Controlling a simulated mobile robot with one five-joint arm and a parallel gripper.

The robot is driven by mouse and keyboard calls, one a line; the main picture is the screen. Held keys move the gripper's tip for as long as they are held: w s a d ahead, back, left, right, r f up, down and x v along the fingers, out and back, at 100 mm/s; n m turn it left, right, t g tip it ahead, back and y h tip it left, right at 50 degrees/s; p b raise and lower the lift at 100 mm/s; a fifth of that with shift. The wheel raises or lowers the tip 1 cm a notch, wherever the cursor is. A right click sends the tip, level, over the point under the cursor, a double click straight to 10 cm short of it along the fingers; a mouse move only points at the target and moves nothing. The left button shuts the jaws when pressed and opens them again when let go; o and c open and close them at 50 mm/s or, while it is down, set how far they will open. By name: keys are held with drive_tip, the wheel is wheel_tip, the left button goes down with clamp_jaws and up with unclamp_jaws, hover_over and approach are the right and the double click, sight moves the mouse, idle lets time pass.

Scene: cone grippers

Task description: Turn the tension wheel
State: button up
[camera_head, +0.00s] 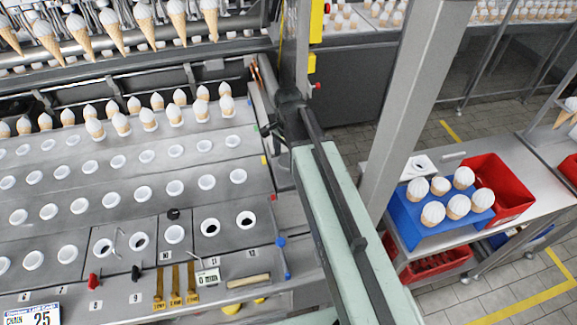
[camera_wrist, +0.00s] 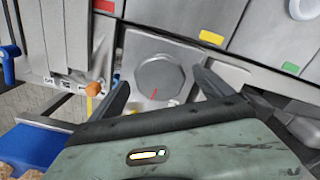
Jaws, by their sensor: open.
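A round grey faceted wheel (camera_wrist: 160,79) with a short red mark near its lower edge sits on a square metal plate in the wrist view. I take it for the tension wheel. My gripper (camera_wrist: 160,84) is open, with one dark finger at the left of the wheel and the other at its right. A gap shows between the wheel and each finger. How deep the fingers reach beside the wheel I cannot tell. I cannot make out the wheel in the head view.
An orange knob (camera_wrist: 96,89) and a blue handle (camera_wrist: 10,62) lie left of the wheel. In the head view, a blue crate (camera_head: 408,218) of cones and a red bin (camera_head: 512,178) stand on a side table, beyond a grey post (camera_head: 412,90). The cone-filled machine is at left.

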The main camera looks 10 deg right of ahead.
drive_tip(key=shift+c, duration=0.3)
drive_tip(key=c, duration=1.3)
